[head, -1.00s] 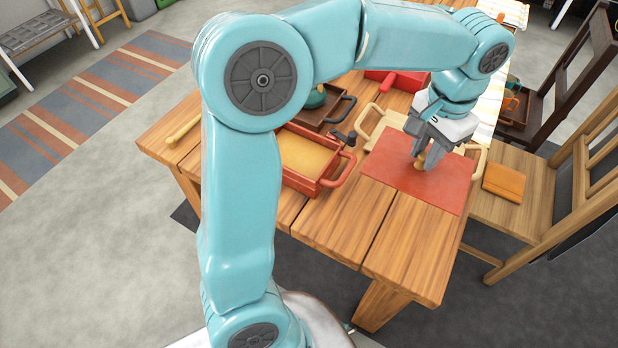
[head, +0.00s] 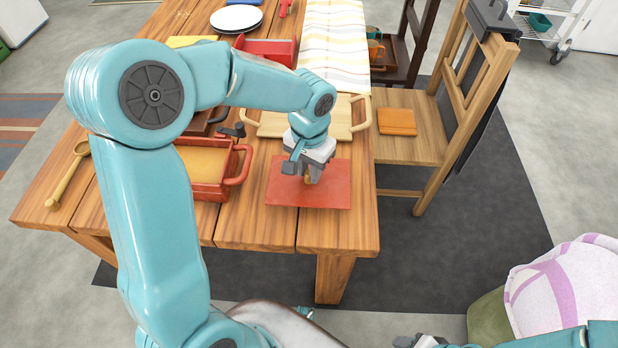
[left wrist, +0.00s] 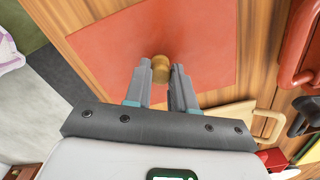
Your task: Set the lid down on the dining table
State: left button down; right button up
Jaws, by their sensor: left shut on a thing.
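The lid (head: 290,195) is a flat red square panel with a small wooden knob. It lies level over the near right part of the wooden dining table (head: 255,232); I cannot tell whether it touches the tabletop. My left gripper (head: 311,178) points down and is shut on the knob, which shows between the fingertips in the left wrist view (left wrist: 160,68). The lid (left wrist: 205,40) fills the middle of that view. My right gripper (head: 420,341) is at the bottom edge of the head view, mostly cut off.
A red tray with a yellow inside (head: 205,165) stands left of the lid. A wooden board with handles (head: 345,115) lies just behind it. A chair with an orange book (head: 397,121) stands to the right. A wooden spoon (head: 68,175) lies at the left.

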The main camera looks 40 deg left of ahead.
aim_at(309, 178)
pick_arm(q)
notch_tip(309, 178, down, 4)
jog(key=shift+r, duration=0.2)
jog(key=shift+f+b, duration=0.15)
jog(key=shift+b, duration=0.2)
jog(key=c, duration=0.9)
grip_release()
jog(key=shift+c, duration=0.2)
